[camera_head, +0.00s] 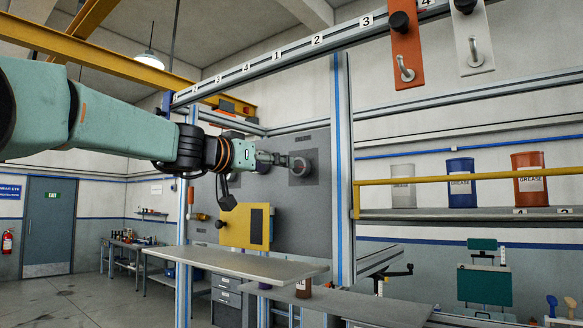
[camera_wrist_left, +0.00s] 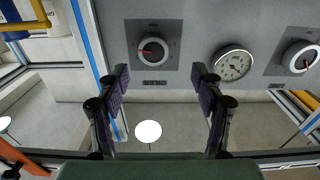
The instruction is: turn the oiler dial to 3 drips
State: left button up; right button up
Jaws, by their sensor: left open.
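A round dial (camera_wrist_left: 153,50) with a red pointer sits on a dark square plate on a grey panel. It is at upper middle in the left wrist view, ahead of the fingertips. A second dial with a red pointer (camera_wrist_left: 302,58) is at the right edge. Their labels are too small to read, so I cannot tell which is the oiler dial. My left gripper (camera_wrist_left: 160,82) is open and empty, its fingers apart below the first dial in that picture. In the head view my left gripper (camera_head: 280,159) points at a dial (camera_head: 301,167); contact cannot be told. My right gripper is not in view.
A round gauge (camera_wrist_left: 234,64) sits between the two dials. In the head view a yellow box (camera_head: 245,227) hangs below my left wrist, above a grey tabletop (camera_head: 240,264). A blue-striped post (camera_head: 343,170) stands right of the panel. Grease drums (camera_head: 461,183) stand on a shelf.

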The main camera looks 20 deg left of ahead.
aim_at(298, 167)
pick_arm(q)
jog(key=w+d+p, duration=0.1)
jog(key=w, duration=0.1)
jog(key=w+d+r+p, duration=0.1)
jog(key=d+p, duration=0.1)
jog(key=shift+w, duration=0.65)
jog(key=shift+w+a+f+p, duration=0.1)
jog(key=shift+w+f+p, duration=0.05)
jog(key=shift+w+p, duration=0.6)
jog(key=shift+w+f, duration=0.25)
jog(key=shift+w, duration=0.35)
jog(key=shift+s+d+r, duration=0.1)
jog(key=shift+s+d, duration=0.1)
jog(key=shift+d, duration=0.2)
jog(key=shift+s+d+r, duration=0.1)
jog(key=shift+s, duration=0.2)
jog(key=shift+c, duration=0.7)
jog(key=shift+w+a, duration=0.25)
jog(key=shift+a, duration=0.15)
jog(key=c, duration=0.5)
jog(key=shift+d, duration=0.25)
jog(key=shift+c, duration=2.5)
jog(key=shift+a, duration=0.1)
